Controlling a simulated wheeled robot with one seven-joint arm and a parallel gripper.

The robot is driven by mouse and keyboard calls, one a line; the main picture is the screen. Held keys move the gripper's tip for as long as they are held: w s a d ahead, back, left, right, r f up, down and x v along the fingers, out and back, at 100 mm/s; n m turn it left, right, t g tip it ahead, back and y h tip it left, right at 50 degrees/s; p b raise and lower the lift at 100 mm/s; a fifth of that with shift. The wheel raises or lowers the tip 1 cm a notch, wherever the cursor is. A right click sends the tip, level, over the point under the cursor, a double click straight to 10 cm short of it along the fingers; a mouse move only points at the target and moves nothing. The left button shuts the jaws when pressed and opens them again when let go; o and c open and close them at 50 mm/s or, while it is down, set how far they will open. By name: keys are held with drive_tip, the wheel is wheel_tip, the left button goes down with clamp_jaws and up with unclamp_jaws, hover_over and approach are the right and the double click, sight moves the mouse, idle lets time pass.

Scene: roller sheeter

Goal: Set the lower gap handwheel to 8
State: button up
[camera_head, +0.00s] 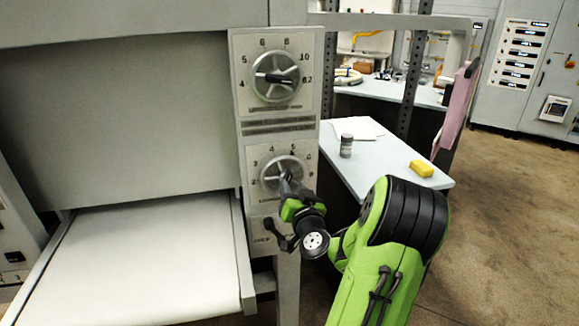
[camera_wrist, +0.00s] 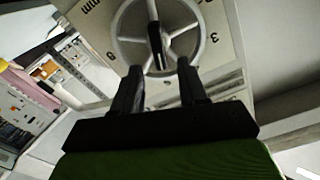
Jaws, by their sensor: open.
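The lower gap handwheel (camera_head: 280,166) is a round grey spoked wheel on a white numbered dial plate on the machine's front column. My gripper (camera_head: 289,187) is in front of it and hides its lower right part. In the wrist view the handwheel (camera_wrist: 128,42) fills the top middle, with a dark bar across its hub and a "3" on the plate at right. The open fingers of my gripper (camera_wrist: 158,66) lie on either side of the bar's line, overlapping the lower rim. Contact cannot be told. The dial's exact reading is unclear.
An upper handwheel (camera_head: 276,77) with its own numbered dial sits above. A wide pale tray (camera_head: 140,265) is at left. Open floor lies at far right.

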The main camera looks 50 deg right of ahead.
sight(289, 179)
drive_tip(key=x, duration=0.1)
drive_tip(key=p+x, duration=0.1)
drive_tip(key=x, duration=0.1)
drive_tip(key=shift+w+d+r, duration=0.1)
drive_tip(key=shift+w+r, duration=0.05)
drive_tip(key=shift+r, duration=0.1)
drive_tip(key=shift+w+d+f+p, duration=0.25)
drive_tip(key=shift+w+d+p, duration=0.1)
clamp_jaws()
